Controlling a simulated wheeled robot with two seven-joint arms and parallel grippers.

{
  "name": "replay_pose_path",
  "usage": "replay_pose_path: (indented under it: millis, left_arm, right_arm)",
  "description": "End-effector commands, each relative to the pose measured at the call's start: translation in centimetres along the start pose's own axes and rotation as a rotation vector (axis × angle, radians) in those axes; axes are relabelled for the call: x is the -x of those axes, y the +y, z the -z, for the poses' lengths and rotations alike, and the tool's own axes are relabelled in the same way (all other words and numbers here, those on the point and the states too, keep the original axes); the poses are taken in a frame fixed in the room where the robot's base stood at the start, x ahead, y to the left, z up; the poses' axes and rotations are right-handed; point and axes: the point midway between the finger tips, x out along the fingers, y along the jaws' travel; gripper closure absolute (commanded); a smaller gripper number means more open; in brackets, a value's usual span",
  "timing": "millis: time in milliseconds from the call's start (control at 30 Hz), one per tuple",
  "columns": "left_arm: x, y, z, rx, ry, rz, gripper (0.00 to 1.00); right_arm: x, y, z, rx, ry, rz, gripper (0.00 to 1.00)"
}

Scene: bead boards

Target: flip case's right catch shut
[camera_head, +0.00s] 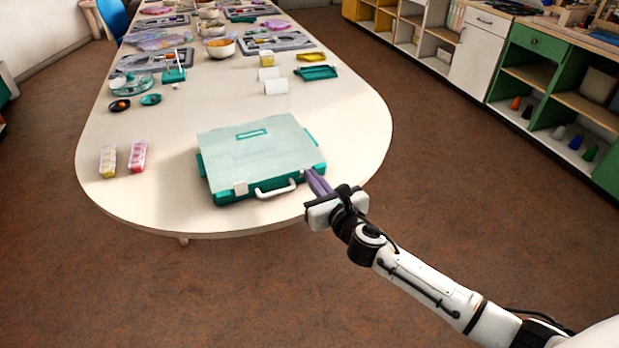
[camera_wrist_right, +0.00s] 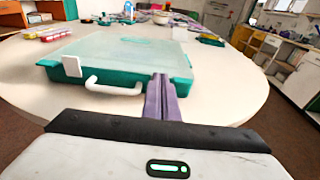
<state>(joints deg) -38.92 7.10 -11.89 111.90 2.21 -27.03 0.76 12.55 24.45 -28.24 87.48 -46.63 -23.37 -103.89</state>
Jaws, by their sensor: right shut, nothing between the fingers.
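The teal case (camera_head: 258,150) with a pale translucent lid lies closed at the near end of the table, its white handle (camera_head: 275,190) facing me. A white catch (camera_head: 240,188) shows on the front left of the handle. The case (camera_wrist_right: 120,55), handle (camera_wrist_right: 112,87) and left catch (camera_wrist_right: 71,66) also show in the right wrist view. My right gripper (camera_head: 314,178) is shut and empty, its purple fingers at the case's front right corner. In the wrist view the fingertips (camera_wrist_right: 161,80) cover the right catch's place, so its state is hidden. Whether they touch the case is unclear. My left gripper is not in view.
Two small bead boxes, yellow (camera_head: 108,161) and red (camera_head: 138,156), stand left of the case. The table's rounded edge is close in front, with clear tabletop to the right.

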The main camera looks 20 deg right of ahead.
Motion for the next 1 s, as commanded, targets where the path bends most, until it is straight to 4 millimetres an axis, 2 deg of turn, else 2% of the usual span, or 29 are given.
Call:
replay_pose_path:
  millis: [33,300,1000]
  left_arm:
    - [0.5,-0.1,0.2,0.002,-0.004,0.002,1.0]
    - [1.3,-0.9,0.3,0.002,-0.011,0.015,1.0]
    - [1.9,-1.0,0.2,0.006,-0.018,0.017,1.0]
  right_arm:
    - [-0.1,0.0,-0.8,0.003,-0.001,0.0,1.0]
    - [-1.0,0.0,-1.8,0.001,-0.002,-0.001,1.0]
    - [-1.9,0.0,-2.4,0.0,-0.002,-0.001,1.0]
